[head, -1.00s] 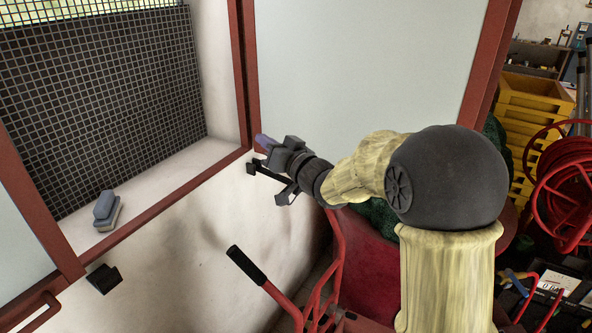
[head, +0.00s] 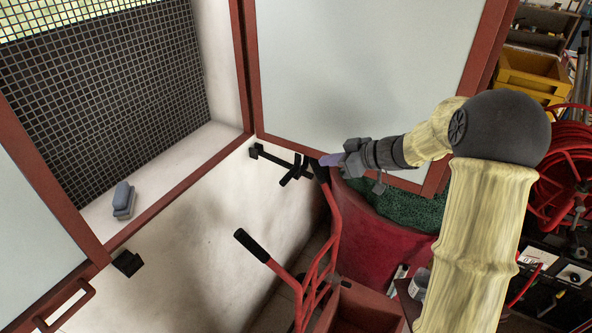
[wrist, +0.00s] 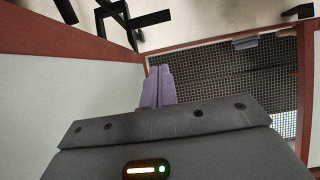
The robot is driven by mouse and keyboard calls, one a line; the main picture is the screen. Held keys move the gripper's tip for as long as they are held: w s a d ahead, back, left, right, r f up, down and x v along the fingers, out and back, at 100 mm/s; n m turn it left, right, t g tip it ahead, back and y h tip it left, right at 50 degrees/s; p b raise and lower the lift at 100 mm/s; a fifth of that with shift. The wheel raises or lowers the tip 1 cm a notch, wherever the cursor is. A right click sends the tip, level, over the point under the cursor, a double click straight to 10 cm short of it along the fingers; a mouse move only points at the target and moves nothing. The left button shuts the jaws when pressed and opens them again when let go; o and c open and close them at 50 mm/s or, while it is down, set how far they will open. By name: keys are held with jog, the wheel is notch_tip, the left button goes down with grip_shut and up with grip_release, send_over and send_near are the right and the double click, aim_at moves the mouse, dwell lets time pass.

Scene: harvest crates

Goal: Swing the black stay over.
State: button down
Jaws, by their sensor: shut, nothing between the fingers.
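The black stay (head: 275,158) is a thin bar on the pale wall under the window, running right from a small black bracket to a forked end below the open red-framed shutter (head: 350,75). It also shows at the top left of the wrist view (wrist: 122,18). A second black bracket (head: 127,263) sits further left on the wall. My gripper (head: 328,160) is just right of the stay's forked end, in front of the shutter's lower edge. Its purple fingers (wrist: 157,86) are closed together and hold nothing. No contact with the stay is clear.
A grey-blue block (head: 123,203) lies on the window sill. A red barrow with a black handle grip (head: 250,243) stands below the stay. A red tub (head: 380,225) with green contents is under my arm. Yellow crates (head: 535,72) and a red reel (head: 570,175) stand at the right.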

aim_at(296, 172)
jog(key=shift+a, duration=0.1)
jog(key=shift+s+d+f+p+x, duration=0.15)
jog(key=shift+f+p+x, duration=0.4)
jog(key=shift+x, duration=1.55)
jog(key=shift+s+d+f+p+x, duration=0.1)
jog(key=shift+d+f+p+x, duration=0.4)
jog(key=shift+x, duration=1.65)
jog(key=shift+s+a+f+p+x, duration=0.15)
jog(key=shift+p+x, duration=0.7)
jog(key=shift+x, duration=1.25)
jog(key=shift+w+d+f, duration=0.1)
jog(key=shift+f, duration=0.05)
